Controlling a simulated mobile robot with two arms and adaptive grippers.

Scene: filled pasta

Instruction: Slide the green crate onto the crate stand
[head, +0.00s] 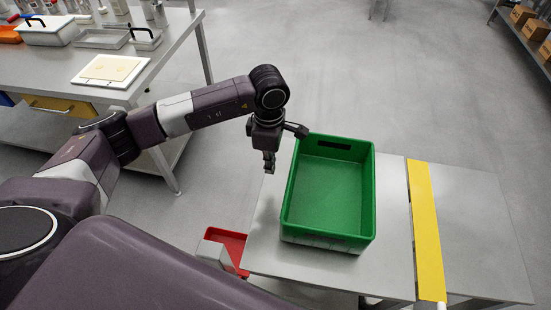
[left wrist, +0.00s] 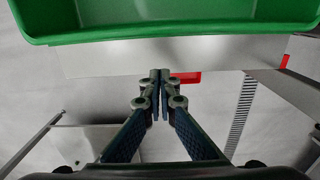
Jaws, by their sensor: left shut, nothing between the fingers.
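The green crate (head: 328,190) is empty and stands upright on a light grey top (head: 268,235). Right of it, a yellow strip (head: 427,235) separates that top from a second grey surface (head: 480,230); I cannot tell for certain which surface is the crate stand. My left gripper (head: 269,170) points down just left of the crate, near the top's left edge, its fingers closed with nothing between them. In the left wrist view the crate's green wall (left wrist: 170,30) spans the top, beyond the closed fingertips (left wrist: 160,74), with a visible gap. My right gripper is not in view.
A red tray (head: 232,245) sits low beside the grey top's front left corner. A workbench (head: 50,65) with lidded pans and a white board (head: 110,70) stands at the left. Shelves with cardboard boxes (head: 522,15) stand far right. The floor behind the crate is clear.

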